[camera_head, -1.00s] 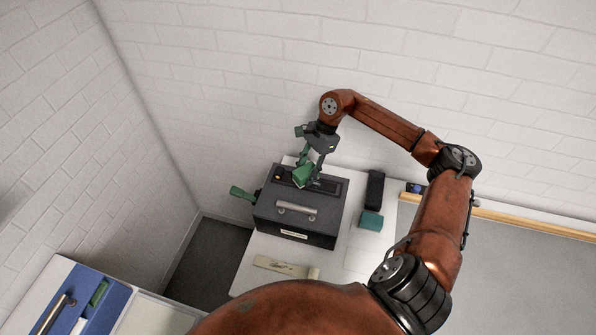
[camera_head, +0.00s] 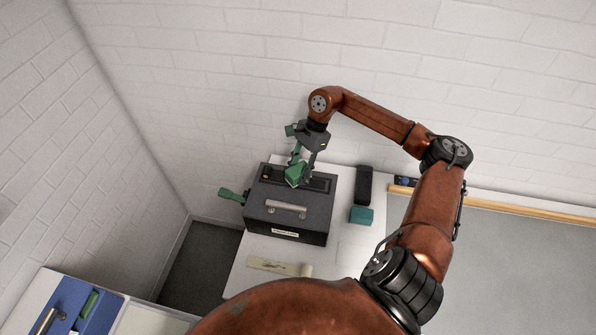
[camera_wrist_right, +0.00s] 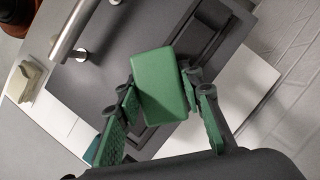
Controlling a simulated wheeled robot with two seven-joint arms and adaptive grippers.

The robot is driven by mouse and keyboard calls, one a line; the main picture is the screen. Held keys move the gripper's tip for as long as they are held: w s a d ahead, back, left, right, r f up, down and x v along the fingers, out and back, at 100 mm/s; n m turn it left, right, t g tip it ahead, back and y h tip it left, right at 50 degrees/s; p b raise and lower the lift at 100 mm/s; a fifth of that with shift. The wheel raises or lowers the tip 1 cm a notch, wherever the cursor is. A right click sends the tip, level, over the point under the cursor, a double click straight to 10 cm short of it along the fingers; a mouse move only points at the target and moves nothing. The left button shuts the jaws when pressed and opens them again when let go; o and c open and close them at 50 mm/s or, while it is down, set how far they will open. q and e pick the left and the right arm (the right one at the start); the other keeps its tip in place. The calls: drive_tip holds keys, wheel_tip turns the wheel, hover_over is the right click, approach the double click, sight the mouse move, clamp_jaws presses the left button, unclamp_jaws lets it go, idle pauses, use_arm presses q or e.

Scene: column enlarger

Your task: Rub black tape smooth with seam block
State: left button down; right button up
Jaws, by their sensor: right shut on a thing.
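The green block (camera_head: 296,175), which I take for the seam block, is between the fingers of my right gripper (camera_head: 302,164). The right wrist view shows the green block (camera_wrist_right: 162,84) close up, tilted, with the right gripper's green-padded fingers (camera_wrist_right: 160,108) on either side. The block is over the framed recess on top of a dark grey box (camera_head: 289,223). I cannot tell whether it touches the surface. I cannot make out the black tape for certain against the dark recess. My left gripper is not in view.
The box has a silver handle (camera_head: 287,209) and a green-ended lever (camera_head: 231,194) at its left. A black block (camera_head: 364,184) and teal block (camera_head: 361,216) stand to its right, a cream strip (camera_head: 277,266) in front. A blue tray (camera_head: 70,306) is at lower left.

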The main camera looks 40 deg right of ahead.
sight(311, 185)
drive_tip(key=shift+f+b, duration=0.45)
drive_tip(key=shift+b, duration=0.05)
idle(0.8)
idle(0.4)
drive_tip(key=shift+s+d, duration=0.95)
drive_tip(key=shift+s, duration=0.2)
drive_tip(key=shift+s+d, duration=0.8)
drive_tip(key=shift+s, duration=0.2)
drive_tip(key=shift+f, duration=0.3)
drive_tip(key=shift+w+a+f+b, duration=0.15)
drive_tip(key=shift+w+a+b, duration=0.8)
drive_tip(key=shift+b, duration=0.2)
drive_tip(key=shift+c, duration=0.4)
drive_tip(key=shift+w+a+b, duration=0.5)
drive_tip(key=shift+w+a, duration=0.35)
drive_tip(key=shift+w, duration=0.3)
